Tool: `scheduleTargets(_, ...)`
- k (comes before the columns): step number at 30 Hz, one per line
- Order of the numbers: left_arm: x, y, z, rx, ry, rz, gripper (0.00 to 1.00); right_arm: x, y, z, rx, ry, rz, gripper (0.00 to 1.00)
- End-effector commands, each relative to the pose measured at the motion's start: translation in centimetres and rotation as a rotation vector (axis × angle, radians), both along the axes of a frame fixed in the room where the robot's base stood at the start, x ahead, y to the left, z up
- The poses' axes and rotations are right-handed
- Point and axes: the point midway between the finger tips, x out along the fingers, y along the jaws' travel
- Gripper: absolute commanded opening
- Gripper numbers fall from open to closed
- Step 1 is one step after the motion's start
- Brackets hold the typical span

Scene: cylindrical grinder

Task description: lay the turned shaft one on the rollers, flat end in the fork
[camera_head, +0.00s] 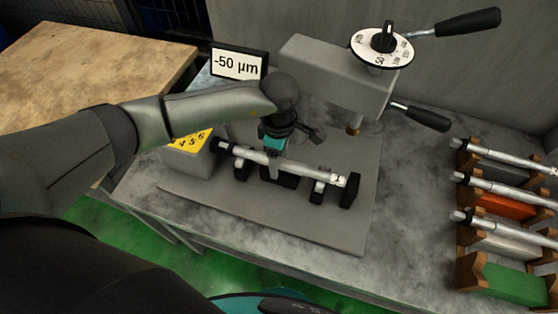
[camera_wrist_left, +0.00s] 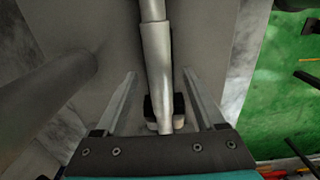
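The turned shaft one (camera_head: 312,175) is a pale stepped metal bar with a "1" label near its right end. It lies lengthwise over the dark roller supports (camera_head: 318,193) on the grey plate. Its right end is close to an upright black block (camera_head: 350,190); I cannot tell whether it sits in a fork. My left gripper (camera_head: 274,156) is over the middle of the shaft, pointing down. In the left wrist view the shaft (camera_wrist_left: 157,60) runs between the two spread fingers (camera_wrist_left: 165,95), with gaps on both sides. My right gripper is not in view.
A measuring head (camera_head: 335,75) with a dial and black handles stands behind the shaft. A sign (camera_head: 239,64) reads -50 µm. At right, several similar shafts rest on wooden holders with coloured blocks (camera_head: 505,205). A wooden table (camera_head: 95,65) is at far left.

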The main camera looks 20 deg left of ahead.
Motion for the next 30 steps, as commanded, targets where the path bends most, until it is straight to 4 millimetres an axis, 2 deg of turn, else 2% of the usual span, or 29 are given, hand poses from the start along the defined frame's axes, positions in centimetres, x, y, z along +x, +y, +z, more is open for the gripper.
scheduleTargets(2, 0.01, 0.0, 0.04, 0.0, 0.0, 0.0, 0.64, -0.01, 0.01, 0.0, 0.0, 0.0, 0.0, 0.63)
scheduleTargets(19, 0.03, 0.02, 0.08, 0.0, 0.0, 0.001, 0.0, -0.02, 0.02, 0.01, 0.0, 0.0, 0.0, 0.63)
scheduleTargets(30, 0.04, 0.03, 0.09, 0.0, -0.001, 0.001, 0.0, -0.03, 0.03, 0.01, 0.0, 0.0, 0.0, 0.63)
